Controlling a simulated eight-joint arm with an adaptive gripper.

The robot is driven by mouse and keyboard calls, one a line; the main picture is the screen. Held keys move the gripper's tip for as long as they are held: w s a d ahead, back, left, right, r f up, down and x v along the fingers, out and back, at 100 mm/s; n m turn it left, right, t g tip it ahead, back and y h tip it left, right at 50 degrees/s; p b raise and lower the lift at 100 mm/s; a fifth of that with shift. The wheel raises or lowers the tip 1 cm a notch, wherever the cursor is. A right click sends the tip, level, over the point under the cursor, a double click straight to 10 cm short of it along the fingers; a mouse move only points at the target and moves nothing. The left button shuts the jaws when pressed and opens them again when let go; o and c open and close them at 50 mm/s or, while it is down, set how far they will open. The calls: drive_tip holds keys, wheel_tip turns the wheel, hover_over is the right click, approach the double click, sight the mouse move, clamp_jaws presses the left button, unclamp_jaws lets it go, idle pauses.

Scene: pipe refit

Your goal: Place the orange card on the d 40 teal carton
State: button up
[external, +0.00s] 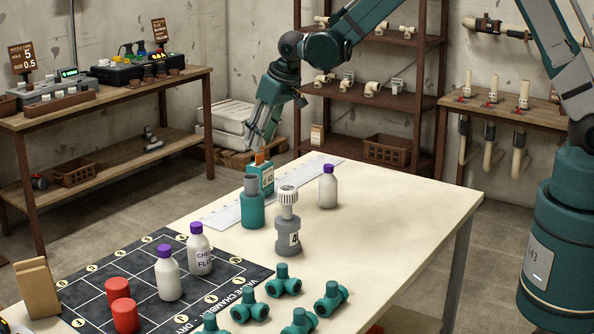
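The teal carton (262,181) stands on the far side of the pale table, with a white label that seems to read "d 40". The small orange card (259,158) shows upright at the carton's top. I cannot tell whether it rests on the carton or is held just above it. My gripper (260,147) points down right above the carton, with its fingertips close to the card. The view is too small to tell whether the fingers are shut on the card.
A teal cylinder with a grey top (251,208) and a grey valve fitting (288,230) stand close in front of the carton. A purple-capped bottle (328,190) is to the right. Several teal pipe fittings (282,280) and a dark grid mat (225,268) lie nearer. The table's right side is clear.

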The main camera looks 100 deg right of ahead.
drive_tip(key=v, duration=0.9)
drive_tip(key=shift+r, duration=0.25)
drive_tip(key=shift+s+a, duration=0.1)
drive_tip(key=shift+s, duration=0.05)
idle(0.4)
drive_tip(key=s+a+r+n+t, duration=0.1)
drive_tip(key=s+a+r, duration=0.3)
drive_tip(key=a, duration=0.5)
drive_tip(key=s+a+r+n+y, duration=0.15)
drive_tip(key=a+r, duration=0.35)
drive_tip(key=a, duration=0.5)
drive_tip(key=s+a+r+n+t+h, duration=0.1)
drive_tip(key=s+a+r+n, duration=0.15)
drive_tip(key=a+r, duration=0.45)
drive_tip(key=s+a+f+n+t+y, duration=0.1)
drive_tip(key=s+a+n, duration=0.1)
drive_tip(key=s+a, duration=0.9)
drive_tip(key=s+a+f+n+t+y, duration=0.1)
drive_tip(key=s+a+f+n, duration=0.1)
drive_tip(key=s+a, duration=0.9)
drive_tip(key=shift+s+a+f+y, duration=0.15)
drive_tip(key=shift+s+a+y, duration=0.2)
drive_tip(key=shift+a, duration=0.9)
